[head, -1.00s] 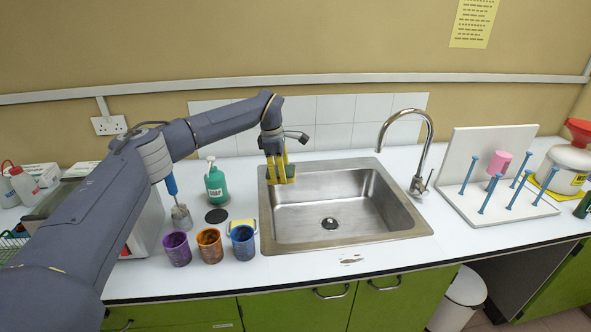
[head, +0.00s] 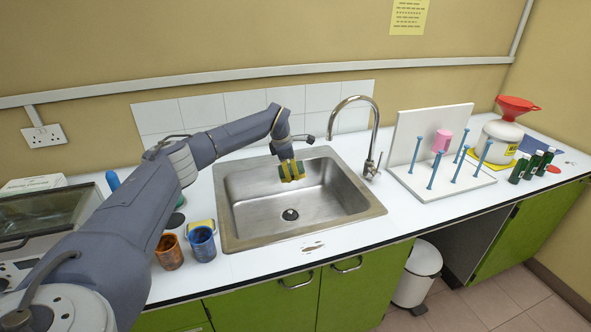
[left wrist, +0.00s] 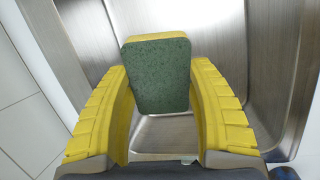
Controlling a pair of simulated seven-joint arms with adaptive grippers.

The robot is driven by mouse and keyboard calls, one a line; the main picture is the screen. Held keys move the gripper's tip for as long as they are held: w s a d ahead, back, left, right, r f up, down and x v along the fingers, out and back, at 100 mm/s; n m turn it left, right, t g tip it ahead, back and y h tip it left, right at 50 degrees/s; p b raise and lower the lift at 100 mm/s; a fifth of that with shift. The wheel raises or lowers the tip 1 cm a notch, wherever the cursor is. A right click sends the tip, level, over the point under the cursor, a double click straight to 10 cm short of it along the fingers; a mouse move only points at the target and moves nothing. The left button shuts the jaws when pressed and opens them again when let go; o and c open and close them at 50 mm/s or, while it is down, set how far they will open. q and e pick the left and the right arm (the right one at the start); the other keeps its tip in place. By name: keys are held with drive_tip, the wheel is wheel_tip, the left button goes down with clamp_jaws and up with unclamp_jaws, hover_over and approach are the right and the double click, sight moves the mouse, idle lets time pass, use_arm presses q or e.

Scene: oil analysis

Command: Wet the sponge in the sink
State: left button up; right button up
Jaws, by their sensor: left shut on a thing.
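My left gripper (head: 291,171) is shut on the sponge, with its yellow fingers on both sides of it. The sponge (left wrist: 157,76) has a dark green speckled face and a yellow layer along its top edge in the left wrist view. In the head view the gripper hangs over the back part of the steel sink (head: 247,228), with the sponge between its fingers. The tap (head: 375,130) stands at the right rear of the sink, to the right of the gripper. No water shows from its spout. My right gripper is in neither view.
A blue cup (head: 202,244) and an orange cup (head: 168,252) stand left of the sink, by a yellow object (head: 201,225). Right of the tap is a white peg rack (head: 430,133) with blue pegs and a pink cup (head: 441,141). The basin's front is clear.

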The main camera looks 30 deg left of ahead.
use_arm(q)
drive_tip(key=shift+f, duration=10.2)
drive_tip(key=shift+r, duration=9.4)
